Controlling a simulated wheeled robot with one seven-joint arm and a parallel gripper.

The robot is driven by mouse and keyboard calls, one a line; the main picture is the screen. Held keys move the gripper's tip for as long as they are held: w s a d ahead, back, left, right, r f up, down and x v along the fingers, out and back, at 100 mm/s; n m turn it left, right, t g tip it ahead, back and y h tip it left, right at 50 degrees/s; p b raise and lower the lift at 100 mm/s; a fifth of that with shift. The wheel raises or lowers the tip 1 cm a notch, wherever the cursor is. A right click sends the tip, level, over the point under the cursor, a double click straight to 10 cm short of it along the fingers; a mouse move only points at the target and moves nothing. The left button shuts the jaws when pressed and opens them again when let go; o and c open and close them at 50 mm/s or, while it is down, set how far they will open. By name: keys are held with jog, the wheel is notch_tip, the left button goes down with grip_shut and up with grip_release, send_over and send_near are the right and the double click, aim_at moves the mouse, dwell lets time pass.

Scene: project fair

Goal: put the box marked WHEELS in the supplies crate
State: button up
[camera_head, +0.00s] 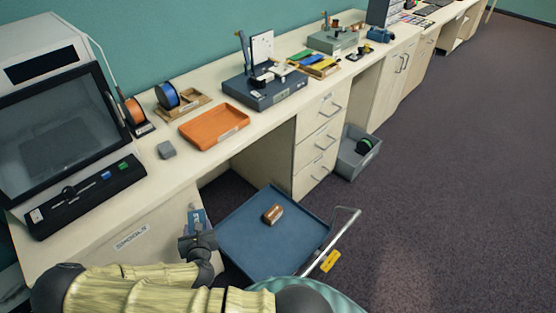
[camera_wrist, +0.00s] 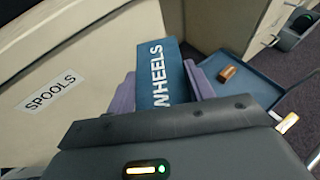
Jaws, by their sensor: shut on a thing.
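The box marked WHEELS (camera_wrist: 160,75) is blue with white lettering and is held between the two purple fingers of my gripper (camera_wrist: 163,92). In the head view my gripper (camera_head: 197,232) holds the blue box (camera_head: 196,217) beside the cabinet front, left of the blue tray. A grey open crate (camera_head: 349,165) stands on the floor by the drawers, with a dark and green round thing in it. It also shows at the upper right of the wrist view (camera_wrist: 290,42). I cannot read any supplies label on it.
A blue cart tray (camera_head: 245,255) with a metal handle and yellow tag bears a brown block (camera_head: 273,214). A cabinet labelled SPOOLS (camera_head: 130,238) is at left. The counter holds an orange tray (camera_head: 214,124), spools and a printer (camera_head: 65,130). Floor at right is clear.

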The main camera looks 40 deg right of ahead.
jog(key=f+n+y, duration=0.1)
jog(key=f, duration=0.1)
jog(key=s+a+f+n+y, duration=0.1)
jog(key=f+n+y, duration=0.1)
jog(key=s+f+n+t+y, duration=0.1)
jog(key=f+y, duration=0.1)
jog(key=f, duration=0.1)
jog(key=shift+s+a+n, duration=0.2)
jog(key=shift+a+n, duration=0.1)
jog(key=shift+s+a+f+y, duration=0.1)
jog(key=shift+s+f+y, duration=0.25)
jog(key=shift+f+y, duration=0.05)
jog(key=shift+w, duration=0.1)
